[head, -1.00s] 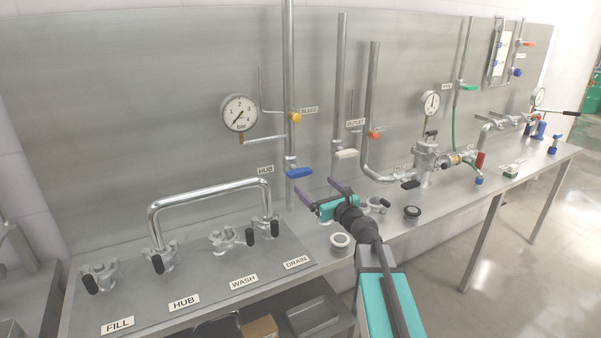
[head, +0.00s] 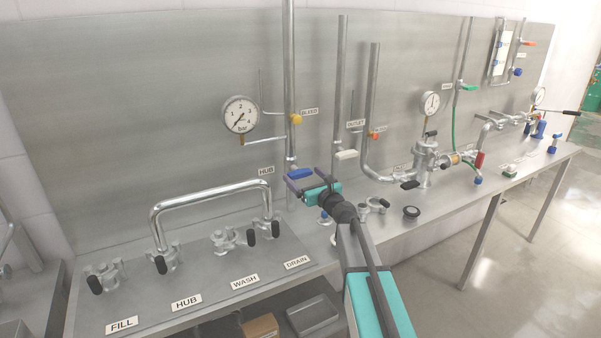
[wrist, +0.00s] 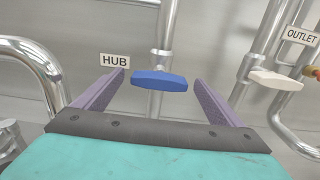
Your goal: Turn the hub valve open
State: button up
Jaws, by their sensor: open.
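The hub valve's blue handle (head: 299,174) sits on the vertical steel pipe beside the HUB label (head: 266,170), lying roughly crosswise to the pipe. In the wrist view the blue handle (wrist: 159,81) lies level, between and a little beyond my two purple fingers. My gripper (head: 304,181) is open and just in front of the handle in the head view. In the wrist view my gripper (wrist: 159,88) has nothing between its fingers close to the palm. I cannot tell whether the fingers touch the handle.
A white outlet handle (head: 346,155) is on the pipe to the right, with the OUTLET label (wrist: 301,37) above it. A yellow bleed knob (head: 296,119) is higher on the hub pipe. A bent steel pipe (head: 210,193) stands on the bench at left.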

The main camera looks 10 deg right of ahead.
aim_at(302, 175)
jog(key=shift+p+x, duration=0.4)
jog(key=shift+x, duration=1.3)
jog(key=shift+c, duration=0.5)
jog(key=c, duration=1)
jog(key=shift+o, duration=0.2)
